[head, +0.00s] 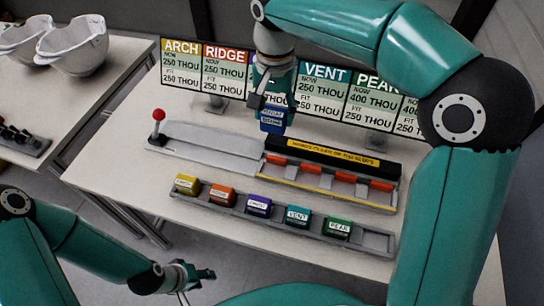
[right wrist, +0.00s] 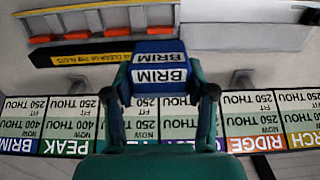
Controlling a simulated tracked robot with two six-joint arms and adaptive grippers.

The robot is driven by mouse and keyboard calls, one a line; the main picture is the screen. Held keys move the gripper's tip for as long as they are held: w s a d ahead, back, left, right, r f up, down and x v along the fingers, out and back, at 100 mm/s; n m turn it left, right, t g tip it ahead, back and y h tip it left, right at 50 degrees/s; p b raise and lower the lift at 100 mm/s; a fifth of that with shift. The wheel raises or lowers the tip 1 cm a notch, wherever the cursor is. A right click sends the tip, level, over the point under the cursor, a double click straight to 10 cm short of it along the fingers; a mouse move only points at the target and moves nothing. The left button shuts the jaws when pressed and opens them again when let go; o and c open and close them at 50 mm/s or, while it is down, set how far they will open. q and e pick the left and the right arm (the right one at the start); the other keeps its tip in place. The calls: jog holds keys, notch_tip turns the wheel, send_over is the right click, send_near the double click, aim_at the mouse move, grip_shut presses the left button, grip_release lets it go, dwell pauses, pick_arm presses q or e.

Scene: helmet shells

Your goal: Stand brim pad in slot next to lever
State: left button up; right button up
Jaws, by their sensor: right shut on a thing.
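The blue brim pad (head: 271,121), labelled BRIM, is held in the air by my right gripper (head: 270,103), above the back of the table. In the right wrist view the brim pad (right wrist: 158,70) sits between the fingers of my right gripper (right wrist: 160,90). The red-knobbed lever (head: 158,116) stands at the left end of a long grey fixture (head: 205,140). The fixture's right part has a row of slots with orange-red bars (head: 312,170) under a yellow-and-black label strip (head: 333,152). My left gripper (head: 193,280) is empty at the lower left, its fingers apart.
A front tray (head: 376,240) holds yellow, orange, purple, teal and green pads; its right end is empty. Sign boards (head: 324,95) stand along the table's back edge. White helmet shells (head: 72,45) rest on another table at the left.

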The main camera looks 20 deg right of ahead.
aim_at(275, 130)
notch_tip(275, 130, down, 18)
jog(key=shift+r, duration=0.2)
dwell(0.4)
jog(key=o, duration=1.1)
jog(key=shift+o, duration=0.2)
notch_tip(275, 130, up, 12)
jog(key=shift+s+r, duration=0.1)
